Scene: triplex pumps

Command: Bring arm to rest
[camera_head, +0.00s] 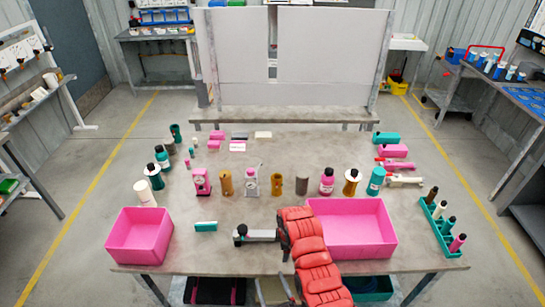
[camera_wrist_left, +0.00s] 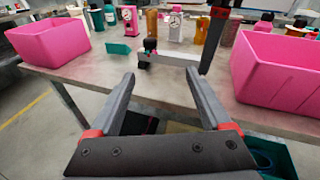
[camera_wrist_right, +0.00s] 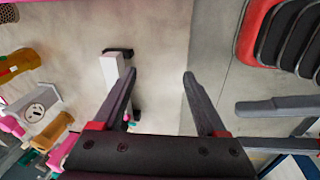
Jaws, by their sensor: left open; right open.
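My left gripper (camera_head: 288,288) is open at the table's front edge; its two spread fingers (camera_wrist_left: 158,78) hold nothing in the left wrist view. My right gripper shows in the right wrist view (camera_wrist_right: 159,75), open and empty above the grey tabletop. In the head view, a red ribbed arm of mine hides most of it. A light grey part with a black knob (camera_head: 262,235) lies near the front of the table, left of the red arm. It also shows between and beyond the left fingers (camera_wrist_left: 172,60) and beside a right finger (camera_wrist_right: 112,70).
A pink bin (camera_head: 140,237) stands at the front left and a larger one (camera_head: 372,232) at the right, beside my arm. Pumps and bottles line the middle; a green rack (camera_head: 437,227) stands at right. A small teal block (camera_head: 206,226) lies at front left.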

